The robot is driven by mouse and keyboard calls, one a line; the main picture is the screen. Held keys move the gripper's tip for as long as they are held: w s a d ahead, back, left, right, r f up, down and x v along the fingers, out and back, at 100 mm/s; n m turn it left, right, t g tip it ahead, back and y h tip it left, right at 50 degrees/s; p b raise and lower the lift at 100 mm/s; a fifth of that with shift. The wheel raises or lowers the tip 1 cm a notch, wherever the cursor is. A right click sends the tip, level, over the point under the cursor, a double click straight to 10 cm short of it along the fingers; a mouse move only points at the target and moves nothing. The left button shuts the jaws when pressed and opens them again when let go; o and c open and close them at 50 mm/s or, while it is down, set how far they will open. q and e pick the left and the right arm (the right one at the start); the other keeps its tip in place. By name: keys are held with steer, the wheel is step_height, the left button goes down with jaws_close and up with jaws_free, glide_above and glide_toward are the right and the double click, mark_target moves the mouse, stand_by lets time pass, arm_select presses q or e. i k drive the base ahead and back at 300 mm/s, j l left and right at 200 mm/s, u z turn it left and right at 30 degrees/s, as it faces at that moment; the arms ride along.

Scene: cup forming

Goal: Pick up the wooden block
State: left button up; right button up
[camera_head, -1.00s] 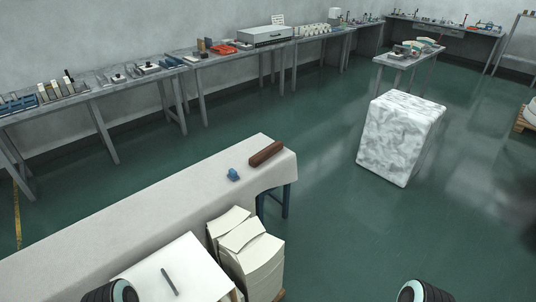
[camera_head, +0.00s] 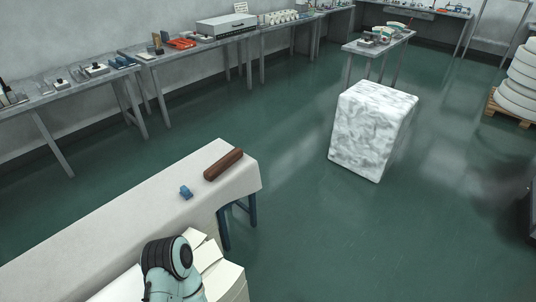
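A long dark brown wooden block (camera_head: 223,164) lies near the far right end of the cloth-covered table (camera_head: 150,190). A small blue object (camera_head: 186,192) lies on the cloth just to its lower left, apart from it. A pale teal and black part of my own arm shows at the bottom, in front of the near part of the table, well short of the block. Neither gripper's fingers are in view. Nothing touches the block.
A stack of pale sheets (camera_head: 226,281) stands at the near side of the table, partly hidden by my arm. A white marbled block (camera_head: 371,130) stands on the green floor to the right. Workbenches with tools line the back wall. Open floor lies between them.

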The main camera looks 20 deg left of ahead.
mark_target(219, 166)
steer(key=i+l+z, duration=0.25)
steer(key=i, duration=0.4)
steer(key=i+l+z, duration=0.25)
steer(key=i, duration=0.4)
steer(key=i+u, duration=0.25)
steer(key=u, duration=0.25)
steer(key=i+u, duration=0.3)
steer(key=u, duration=0.2)
steer(key=i+l+u, duration=0.1)
steer(key=i+u, duration=0.15)
steer(key=u, duration=0.25)
steer(key=i+u, duration=0.1)
steer(key=u, duration=0.3)
steer(key=i+l+u, duration=0.1)
steer(key=u, duration=0.25)
steer(key=i+l+u, duration=0.1)
steer(key=u, duration=0.3)
steer(key=l+u, duration=0.35)
steer(key=i+j, duration=0.05)
steer(key=j, duration=0.05)
